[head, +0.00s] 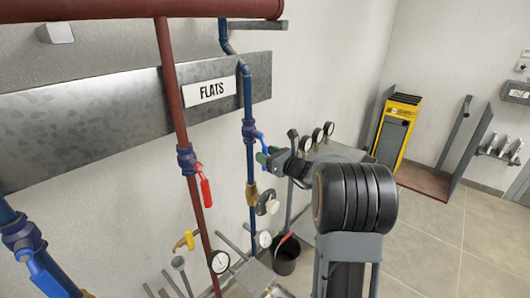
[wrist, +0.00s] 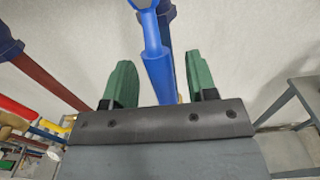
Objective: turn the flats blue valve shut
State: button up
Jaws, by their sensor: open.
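The FLATS sign (head: 210,91) hangs over a red pipe and a blue pipe (head: 247,100). The blue valve (head: 249,129) sits on the blue pipe, and its blue lever (head: 262,138) points down, roughly along the pipe. My gripper (head: 263,157) is at the lever's lower end, which it partly hides. In the wrist view my gripper (wrist: 161,75) has its green fingers apart, with the blue lever (wrist: 156,55) between them. Gaps show on both sides of the lever, so the fingers do not appear to grip it.
The red pipe (head: 173,110) with a red-levered valve (head: 205,190) stands left of the blue pipe. Another blue-levered valve (head: 42,275) is at lower left. Gauges (head: 219,262) and a black bucket (head: 286,258) are below. Open floor lies at right.

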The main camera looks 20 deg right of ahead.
jog(key=shift+w+a, duration=0.3)
jog(key=shift+w, duration=0.25)
grip_shut()
